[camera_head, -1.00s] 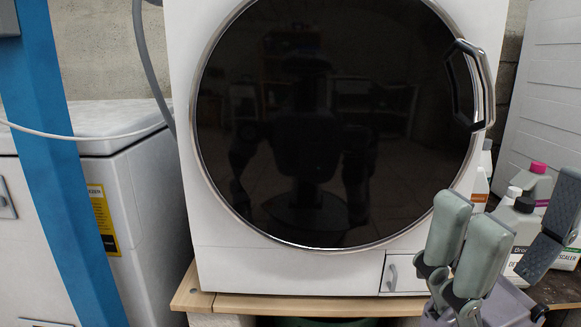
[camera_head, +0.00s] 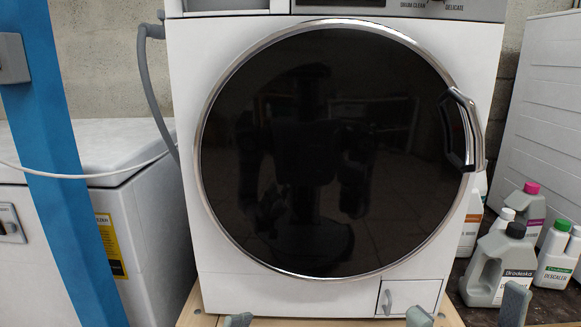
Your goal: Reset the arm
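My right gripper (camera_head: 467,309) shows only as grey-green fingertips at the bottom edge, right of centre. Its tips stand apart with nothing seen between them, and the rest is cut off by the frame. A small grey-green tip at the bottom edge, left of centre, appears to be part of my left gripper (camera_head: 237,320). The rest of that gripper is out of view, so its opening cannot be told. Both are low in front of the white washing machine (camera_head: 215,245), whose round dark door (camera_head: 330,150) is shut. No gripper is seen touching the door handle (camera_head: 462,130).
Several bottles, including a grey detergent jug (camera_head: 492,270) and a descaler bottle (camera_head: 553,260), stand at the right. The machine sits on a wooden board (camera_head: 200,305). A blue post (camera_head: 45,150) and a white freezer (camera_head: 150,220) are at the left.

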